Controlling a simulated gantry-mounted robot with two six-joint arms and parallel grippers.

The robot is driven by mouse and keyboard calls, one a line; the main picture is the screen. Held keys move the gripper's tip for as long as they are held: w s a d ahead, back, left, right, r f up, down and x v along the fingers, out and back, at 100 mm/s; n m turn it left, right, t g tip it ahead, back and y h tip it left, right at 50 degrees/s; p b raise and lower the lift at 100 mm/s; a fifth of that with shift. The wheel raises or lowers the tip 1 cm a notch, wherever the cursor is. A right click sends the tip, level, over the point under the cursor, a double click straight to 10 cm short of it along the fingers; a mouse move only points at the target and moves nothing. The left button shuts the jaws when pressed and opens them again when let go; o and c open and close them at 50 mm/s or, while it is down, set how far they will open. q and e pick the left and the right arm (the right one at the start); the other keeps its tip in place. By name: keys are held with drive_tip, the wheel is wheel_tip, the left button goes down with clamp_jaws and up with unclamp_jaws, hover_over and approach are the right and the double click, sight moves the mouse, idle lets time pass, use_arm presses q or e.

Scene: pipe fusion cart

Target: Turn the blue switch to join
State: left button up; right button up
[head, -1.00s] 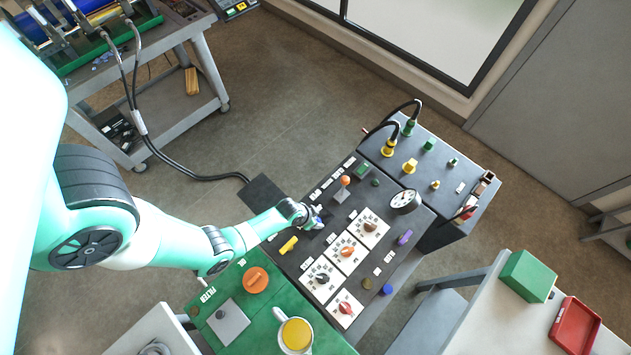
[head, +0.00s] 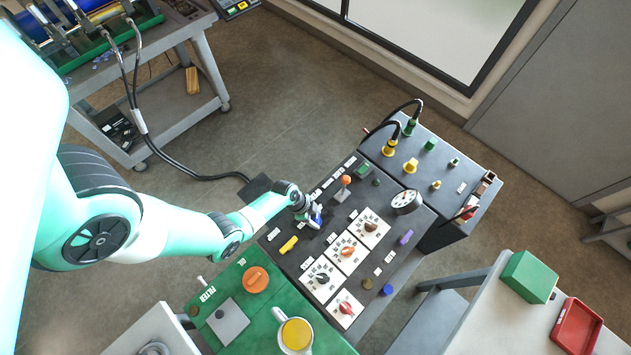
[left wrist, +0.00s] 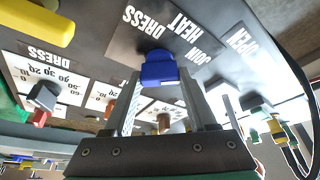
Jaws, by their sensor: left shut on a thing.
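The blue switch (head: 316,219) sits on the black control panel (head: 325,235). In the left wrist view the blue switch (left wrist: 158,70) stands between my fingers. A plate with the words DRESS, HEAT and JOIN (left wrist: 198,57) lies around it. My left gripper (head: 311,217) is shut on the blue switch; it also shows in the left wrist view (left wrist: 160,95). I cannot tell exactly which word the switch points to. My right gripper is not in view.
A yellow handle (head: 289,244) lies close to the left gripper. An orange-topped lever (head: 345,181) and white dial plates with knobs (head: 348,252) are also near.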

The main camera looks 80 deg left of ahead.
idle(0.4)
use_arm(q)
drive_tip(key=o, duration=1.4)
drive_tip(key=shift+c, duration=0.2)
drive_tip(key=shift+r, duration=0.1)
drive_tip(key=p+v, duration=1.1)
drive_tip(key=p, duration=0.1)
drive_tip(key=shift+r, duration=0.25)
